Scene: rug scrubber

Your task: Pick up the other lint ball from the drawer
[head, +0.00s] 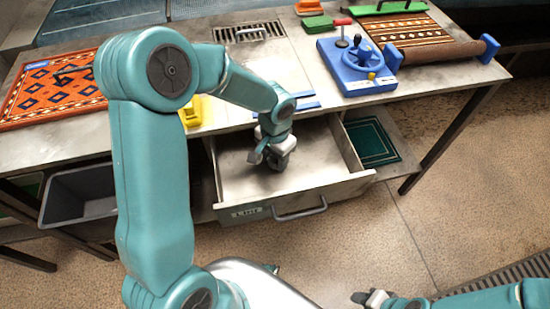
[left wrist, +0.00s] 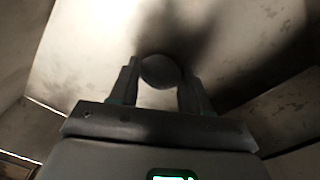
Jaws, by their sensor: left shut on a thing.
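The open drawer (head: 320,178) pulls out from under the table, with a handle and a label on its front. My left gripper (head: 275,160) reaches down inside the drawer, near its left side. In the left wrist view, a dark grey round lint ball (left wrist: 161,71) sits between the two fingers of my left gripper (left wrist: 160,88), which are shut on it. The gripper hides the ball in the head view. No other lint ball shows in the drawer. My right gripper (head: 372,298) is low at the bottom edge, apart from the drawer; its jaw opening is unclear.
On the table are a patterned orange rug (head: 50,92), a blue device with a wheel (head: 358,65), a rolled brown rug (head: 440,52) and a metal drain grate (head: 248,32). A grey bin (head: 80,194) stands below at left. A green mat (head: 370,142) lies right of the drawer.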

